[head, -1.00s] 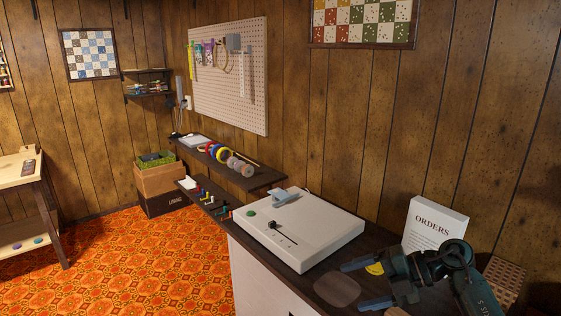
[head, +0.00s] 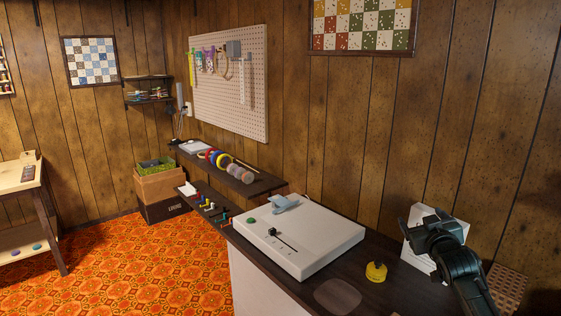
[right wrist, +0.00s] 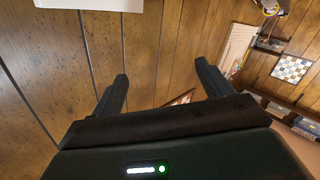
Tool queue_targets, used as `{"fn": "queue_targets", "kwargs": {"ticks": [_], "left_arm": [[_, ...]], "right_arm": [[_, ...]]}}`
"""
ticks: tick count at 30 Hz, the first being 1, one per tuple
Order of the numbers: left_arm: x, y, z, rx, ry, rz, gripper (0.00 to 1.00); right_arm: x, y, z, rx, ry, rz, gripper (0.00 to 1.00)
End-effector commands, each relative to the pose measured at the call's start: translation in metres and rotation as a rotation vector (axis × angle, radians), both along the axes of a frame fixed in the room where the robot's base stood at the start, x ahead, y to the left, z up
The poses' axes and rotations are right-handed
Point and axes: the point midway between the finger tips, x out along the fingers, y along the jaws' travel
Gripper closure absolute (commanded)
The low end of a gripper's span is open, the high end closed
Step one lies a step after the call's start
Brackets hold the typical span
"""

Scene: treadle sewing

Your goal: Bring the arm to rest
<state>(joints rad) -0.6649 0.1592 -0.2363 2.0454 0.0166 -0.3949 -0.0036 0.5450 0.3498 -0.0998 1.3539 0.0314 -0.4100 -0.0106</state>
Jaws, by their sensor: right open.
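My right gripper (head: 425,228) is raised above the right end of the dark worktop (head: 385,244), in front of the white orders sign, and hides most of it. In the right wrist view my right gripper (right wrist: 160,75) has its two dark fingers spread wide apart with nothing between them. Beyond them are the panelled wall and pegboard. My left gripper is in neither view.
A yellow round item (head: 376,272) stands on the worktop by a dark oval patch (head: 337,296). A white machine (head: 310,250) sits to the left. A perforated brown block (head: 507,286) is at the right. Shelves hold coloured rolls (head: 217,158).

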Motion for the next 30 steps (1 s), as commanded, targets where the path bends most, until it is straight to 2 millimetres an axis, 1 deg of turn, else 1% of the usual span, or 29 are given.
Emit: {"fn": "queue_targets", "kwargs": {"ticks": [1,5,8,9,11,12,14,15,17,18,20,21,24,27,30], "left_arm": [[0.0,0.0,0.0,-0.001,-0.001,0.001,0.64],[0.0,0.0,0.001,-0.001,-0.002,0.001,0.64],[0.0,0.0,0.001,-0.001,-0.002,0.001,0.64],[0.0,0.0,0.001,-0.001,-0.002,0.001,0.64],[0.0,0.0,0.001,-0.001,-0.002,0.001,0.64],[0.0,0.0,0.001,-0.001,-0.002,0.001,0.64],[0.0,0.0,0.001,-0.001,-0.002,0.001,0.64],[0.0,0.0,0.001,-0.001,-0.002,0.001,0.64],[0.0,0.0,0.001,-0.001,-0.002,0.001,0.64],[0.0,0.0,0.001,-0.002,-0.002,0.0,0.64],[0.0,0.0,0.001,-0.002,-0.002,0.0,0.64],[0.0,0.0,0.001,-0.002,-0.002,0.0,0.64],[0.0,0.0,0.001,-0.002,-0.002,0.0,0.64],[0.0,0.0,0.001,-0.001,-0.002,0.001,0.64],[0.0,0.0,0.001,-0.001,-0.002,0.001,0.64]], "right_arm": [[-0.012,0.013,-0.026,-0.002,0.025,0.022,0.21],[-0.04,0.04,-0.072,0.007,0.08,0.066,0.21],[-0.069,0.062,-0.11,0.02,0.131,0.101,0.21],[-0.084,0.072,-0.126,0.029,0.154,0.117,0.21],[-0.109,0.088,-0.151,0.044,0.193,0.142,0.21],[-0.129,0.1,-0.168,0.058,0.221,0.16,0.21],[-0.162,0.118,-0.192,0.082,0.265,0.186,0.21],[-0.186,0.13,-0.207,0.1,0.297,0.203,0.21],[-0.223,0.148,-0.225,0.132,0.342,0.226,0.21],[-0.247,0.159,-0.235,0.154,0.371,0.239,0.21],[-0.282,0.173,-0.246,0.187,0.412,0.254,0.21],[-0.304,0.182,-0.251,0.209,0.437,0.263,0.21],[-0.348,0.198,-0.258,0.255,0.489,0.275,0.21],[-0.377,0.208,-0.259,0.289,0.522,0.279,0.21],[-0.391,0.213,-0.259,0.306,0.539,0.28,0.21]]}}
